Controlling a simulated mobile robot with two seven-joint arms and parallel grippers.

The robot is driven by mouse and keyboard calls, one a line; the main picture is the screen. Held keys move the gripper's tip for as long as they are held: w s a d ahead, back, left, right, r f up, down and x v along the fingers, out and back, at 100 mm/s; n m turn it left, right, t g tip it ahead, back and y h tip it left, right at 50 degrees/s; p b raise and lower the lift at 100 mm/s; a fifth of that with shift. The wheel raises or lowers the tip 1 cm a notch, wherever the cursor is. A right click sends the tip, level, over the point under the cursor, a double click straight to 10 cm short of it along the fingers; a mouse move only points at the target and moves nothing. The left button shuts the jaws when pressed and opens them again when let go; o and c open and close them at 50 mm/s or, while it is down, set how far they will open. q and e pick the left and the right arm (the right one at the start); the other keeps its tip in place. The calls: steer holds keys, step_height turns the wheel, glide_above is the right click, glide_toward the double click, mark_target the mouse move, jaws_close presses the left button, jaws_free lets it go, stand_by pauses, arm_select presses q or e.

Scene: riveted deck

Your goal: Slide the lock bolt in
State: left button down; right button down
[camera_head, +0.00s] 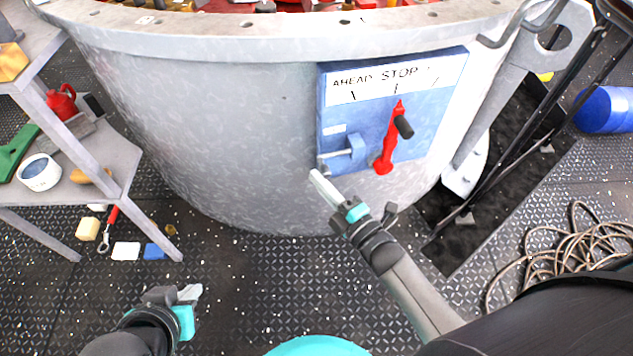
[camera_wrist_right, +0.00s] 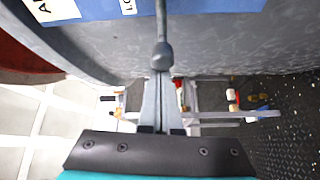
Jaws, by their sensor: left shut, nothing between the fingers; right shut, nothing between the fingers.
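The blue panel (camera_head: 443,112) on the grey drum's side carries a red lever (camera_head: 391,140) with a black grip and an "AHEAD STOP" label. The lock bolt (camera_head: 335,154) is a grey rod at the panel's lower left, running into a blue bracket (camera_head: 357,148). In the right wrist view the bolt's rounded end (camera_wrist_right: 163,55) lies right at my fingertips; I cannot tell whether they touch. My right gripper (camera_head: 316,174) is shut and empty just below the bolt's left end. My left gripper (camera_head: 193,292) is shut and empty, low over the floor, away from the panel.
The big grey drum (camera_head: 220,120) fills the middle. A shelf (camera_head: 110,160) with a red can and a white cup stands left. Coiled rope (camera_head: 560,255) and a blue barrel (camera_head: 605,110) are right. The patterned floor before the drum is mostly clear.

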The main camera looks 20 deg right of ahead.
steer(key=d, duration=0.7)
steer(key=shift+s+d, duration=0.2)
steer(key=shift+d, duration=0.05)
